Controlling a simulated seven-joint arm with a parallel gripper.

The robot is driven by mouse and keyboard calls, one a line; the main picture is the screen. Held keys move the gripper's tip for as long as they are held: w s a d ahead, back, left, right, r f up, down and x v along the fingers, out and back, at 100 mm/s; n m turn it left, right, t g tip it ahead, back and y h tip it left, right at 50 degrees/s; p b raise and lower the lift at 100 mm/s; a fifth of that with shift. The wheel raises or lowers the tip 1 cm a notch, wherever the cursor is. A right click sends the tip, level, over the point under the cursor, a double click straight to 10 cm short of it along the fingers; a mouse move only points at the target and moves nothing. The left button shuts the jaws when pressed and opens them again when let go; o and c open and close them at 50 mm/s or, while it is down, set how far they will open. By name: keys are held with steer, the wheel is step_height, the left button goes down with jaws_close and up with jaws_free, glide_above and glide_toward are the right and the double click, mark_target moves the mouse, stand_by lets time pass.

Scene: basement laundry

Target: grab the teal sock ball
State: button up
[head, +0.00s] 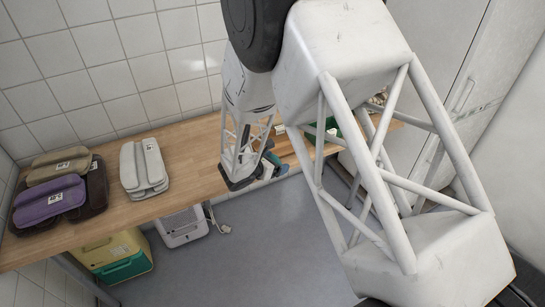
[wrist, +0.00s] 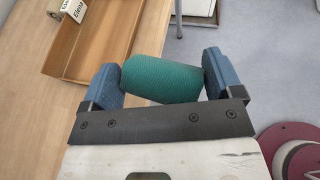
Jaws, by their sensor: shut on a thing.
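The teal sock ball (wrist: 172,76) shows in the wrist view as a rolled teal cylinder, lying crosswise and slightly tilted. My gripper (wrist: 162,80) has its two blue finger pads against the ends of the roll, shut on it. In the head view my gripper (head: 268,168) is at the front edge of the wooden counter, and my arm hides most of it. I cannot clearly make out the sock ball there.
A brown tray (wrist: 68,75) with a white labelled box (wrist: 70,8) is on the wooden counter (head: 185,165). Grey folded textiles (head: 143,168) and a purple folded bundle (head: 50,200) lie to the left. A yellow and green container (head: 118,258) stands below. A maroon round object (wrist: 292,150) is at lower right.

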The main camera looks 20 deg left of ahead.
steer(key=shift+s+d, duration=0.3)
steer(key=shift+s, duration=0.2)
steer(key=shift+w, duration=0.1)
stand_by(0.4)
